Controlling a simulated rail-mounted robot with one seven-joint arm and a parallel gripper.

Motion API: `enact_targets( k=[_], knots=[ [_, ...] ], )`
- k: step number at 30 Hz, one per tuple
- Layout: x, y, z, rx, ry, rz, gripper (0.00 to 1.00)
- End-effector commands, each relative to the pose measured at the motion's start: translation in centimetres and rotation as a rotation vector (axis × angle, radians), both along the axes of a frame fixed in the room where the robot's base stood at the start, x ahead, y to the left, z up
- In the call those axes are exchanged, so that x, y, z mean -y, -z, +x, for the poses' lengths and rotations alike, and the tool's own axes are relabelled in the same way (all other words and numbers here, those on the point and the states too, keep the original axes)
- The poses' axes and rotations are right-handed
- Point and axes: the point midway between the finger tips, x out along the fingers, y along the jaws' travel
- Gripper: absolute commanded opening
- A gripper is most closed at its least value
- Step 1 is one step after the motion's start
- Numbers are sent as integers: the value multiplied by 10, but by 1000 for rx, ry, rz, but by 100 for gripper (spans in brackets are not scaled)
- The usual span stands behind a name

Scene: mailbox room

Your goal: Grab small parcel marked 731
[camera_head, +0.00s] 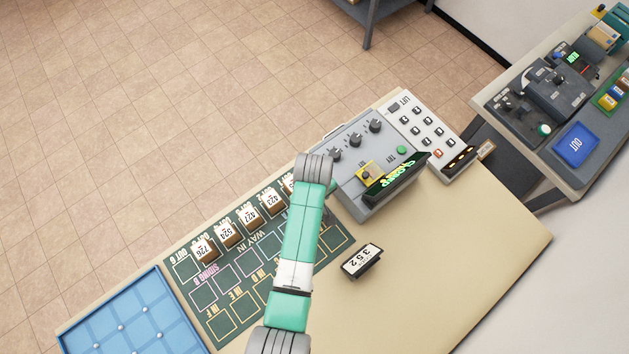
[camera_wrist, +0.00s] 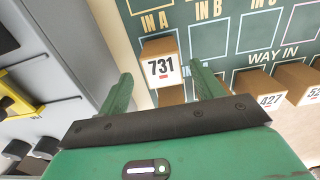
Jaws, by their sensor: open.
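The small parcel marked 731 (camera_wrist: 160,62) is a brown box with a white label in the wrist view, next to the IN A marking. My gripper (camera_wrist: 165,85) is open, with its two green fingers apart. In that view the parcel appears just beyond the gap between the fingertips. I cannot tell how far it is from them. I cannot make out parcel 731 in the head view, where my arm covers part of the board.
Parcels 427 (camera_wrist: 270,92), 524 (camera_head: 225,234) and 726 (camera_head: 203,249) stand in a row on the green board (camera_head: 196,300). A grey control console (camera_head: 345,150) adjoins it.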

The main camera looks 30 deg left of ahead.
Motion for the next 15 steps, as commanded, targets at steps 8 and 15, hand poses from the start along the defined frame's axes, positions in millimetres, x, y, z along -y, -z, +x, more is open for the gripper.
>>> enact_targets(
  k=[8,15],
  knots=[
    [0,43,-5,-1,1,0,66],
    [0,45,-5,0,2,-1,66]
  ],
)
